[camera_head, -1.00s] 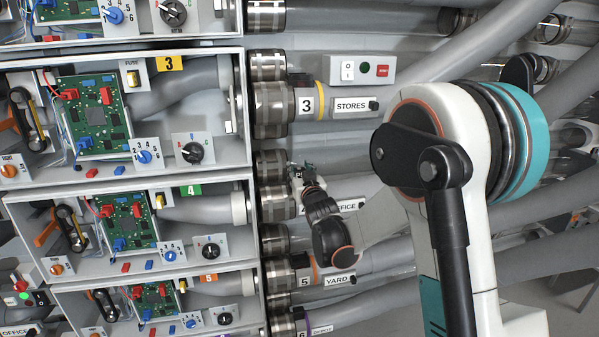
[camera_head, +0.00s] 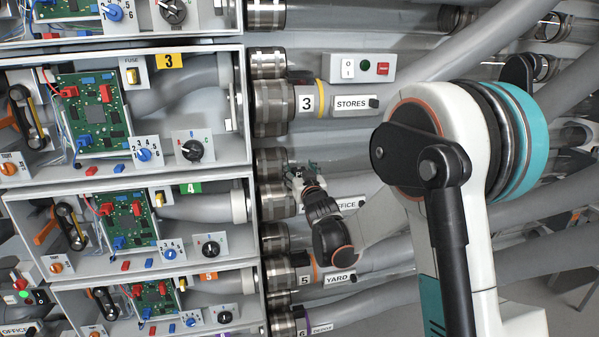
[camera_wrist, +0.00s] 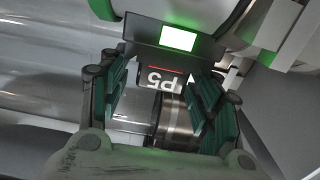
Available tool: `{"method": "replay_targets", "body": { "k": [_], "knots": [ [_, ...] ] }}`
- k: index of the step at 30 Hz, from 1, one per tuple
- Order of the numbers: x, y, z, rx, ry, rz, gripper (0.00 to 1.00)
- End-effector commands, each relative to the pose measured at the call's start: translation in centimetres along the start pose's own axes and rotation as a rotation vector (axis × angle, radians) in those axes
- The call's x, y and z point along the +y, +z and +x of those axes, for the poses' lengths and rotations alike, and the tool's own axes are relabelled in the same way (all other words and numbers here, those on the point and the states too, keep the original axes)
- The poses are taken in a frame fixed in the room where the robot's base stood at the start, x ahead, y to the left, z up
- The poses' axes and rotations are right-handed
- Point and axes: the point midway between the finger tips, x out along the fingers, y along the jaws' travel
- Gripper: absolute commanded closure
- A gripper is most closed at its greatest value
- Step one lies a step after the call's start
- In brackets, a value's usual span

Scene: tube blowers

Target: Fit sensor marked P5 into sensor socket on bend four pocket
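The sensor marked P5 (camera_wrist: 160,78) is a dark block with an upside-down white P5, a thin red line and a bright panel with a green glow. My gripper (camera_wrist: 162,85) has its green-padded fingers on both sides of the sensor and appears shut on it. In the head view, my gripper (camera_head: 303,178) is beside the pipes in the fourth row, with part of the sensor's P mark (camera_head: 299,173) showing. The fourth pipe's OFFICE label (camera_head: 347,205) is partly covered by my arm. The socket cannot be made out; the sensor and gripper hide the area there.
A metal pipe collar (camera_wrist: 176,120) lies just behind the sensor, with a clear tube to its left. The STORES label (camera_head: 353,104) is above and the YARD label (camera_head: 340,278) below. Open cabinets with circuit boards (camera_head: 95,115) line the left. Pipes run close around my arm.

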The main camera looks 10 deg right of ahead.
Motion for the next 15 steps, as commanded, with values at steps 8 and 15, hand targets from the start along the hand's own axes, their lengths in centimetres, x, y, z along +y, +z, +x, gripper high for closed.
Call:
{"method": "replay_targets", "body": {
  "k": [8,15],
  "knots": [
    [0.0,0.0,0.0,0.000,0.000,0.000,0.40],
    [0.0,0.0,-2.2,0.000,0.000,0.001,0.40]
  ]
}}
